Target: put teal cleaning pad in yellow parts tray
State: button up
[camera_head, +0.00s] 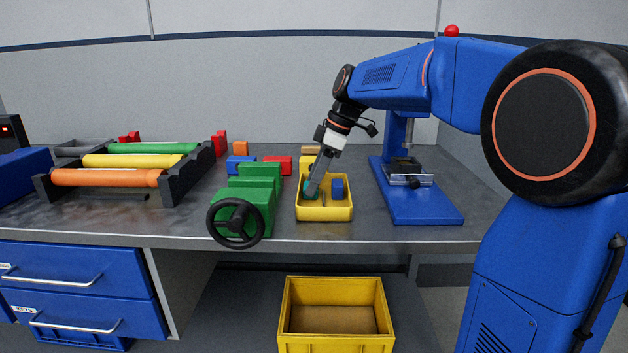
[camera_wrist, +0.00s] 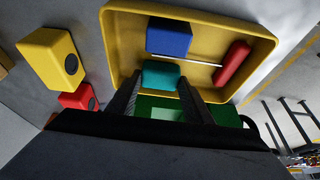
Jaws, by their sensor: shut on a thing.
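The yellow parts tray (camera_head: 325,215) stands on the grey bench near its front edge. My gripper (camera_head: 310,194) reaches down into the left part of the tray. It is shut on the teal cleaning pad (camera_head: 309,187), which is partly hidden by the fingers. In the wrist view the teal pad (camera_wrist: 160,75) shows between the two dark fingers (camera_wrist: 163,95), over the tray floor. I cannot tell whether it touches the floor.
A green vise (camera_head: 256,205) with a black handwheel stands close left of the tray. A blue press (camera_head: 415,205) stands to the right. Loose coloured blocks (camera_head: 277,165) lie behind. A roller rack (camera_head: 125,170) is at left. A yellow crate (camera_head: 335,344) sits below the bench.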

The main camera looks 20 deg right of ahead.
jog(key=shift+f, duration=0.1)
jog(key=o, duration=1)
jog(key=v, duration=1.2)
jog(key=shift+s, duration=0.1)
